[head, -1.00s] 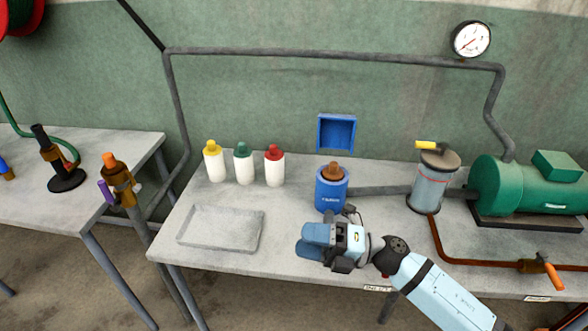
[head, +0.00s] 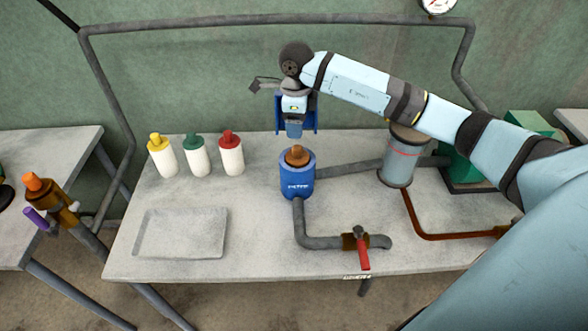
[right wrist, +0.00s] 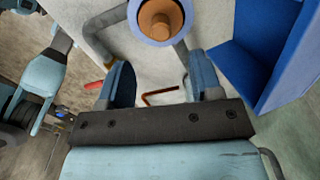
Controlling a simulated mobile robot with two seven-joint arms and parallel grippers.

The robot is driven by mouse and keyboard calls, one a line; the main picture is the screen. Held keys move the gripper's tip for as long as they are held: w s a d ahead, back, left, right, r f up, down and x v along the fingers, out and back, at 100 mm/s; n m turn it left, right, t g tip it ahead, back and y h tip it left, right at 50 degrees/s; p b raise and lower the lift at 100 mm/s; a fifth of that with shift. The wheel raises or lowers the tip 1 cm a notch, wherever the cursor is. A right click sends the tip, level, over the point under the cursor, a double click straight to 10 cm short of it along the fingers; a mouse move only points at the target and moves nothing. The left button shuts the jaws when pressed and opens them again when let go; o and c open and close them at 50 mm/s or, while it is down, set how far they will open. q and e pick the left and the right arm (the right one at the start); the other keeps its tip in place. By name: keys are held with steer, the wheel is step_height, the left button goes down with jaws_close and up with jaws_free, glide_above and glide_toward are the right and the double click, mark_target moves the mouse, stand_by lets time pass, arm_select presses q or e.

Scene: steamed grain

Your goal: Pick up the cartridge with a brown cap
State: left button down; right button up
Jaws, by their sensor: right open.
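The brown cap (head: 297,153) of the cartridge sticks up out of a blue cylindrical housing (head: 298,182) on the table; the cartridge's body is hidden inside. My right gripper (head: 295,133) points down just above the brown cap, apart from it. In the right wrist view the brown cap (right wrist: 160,18) shows at the top edge, inside the housing's round rim, beyond the fingers. The right gripper's fingers (right wrist: 163,78) are spread, with nothing between them. My left gripper is not in view.
White bottles with yellow, green and red caps (head: 197,157) stand at the left back. An empty grey tray (head: 180,234) lies at the front left. A blue wall box (head: 310,115) is behind my gripper. A pipe with a red-handled valve (head: 362,250) runs in front; a grey cylinder (head: 399,165) stands right.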

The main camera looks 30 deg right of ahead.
mark_target(297, 147)
step_height(297, 147, down, 4)
steer(key=shift+f, duration=0.1)
steer(key=f, duration=0.5)
steer(key=shift+s+d, duration=0.1)
steer(key=shift+d, duration=0.1)
jaws_close()
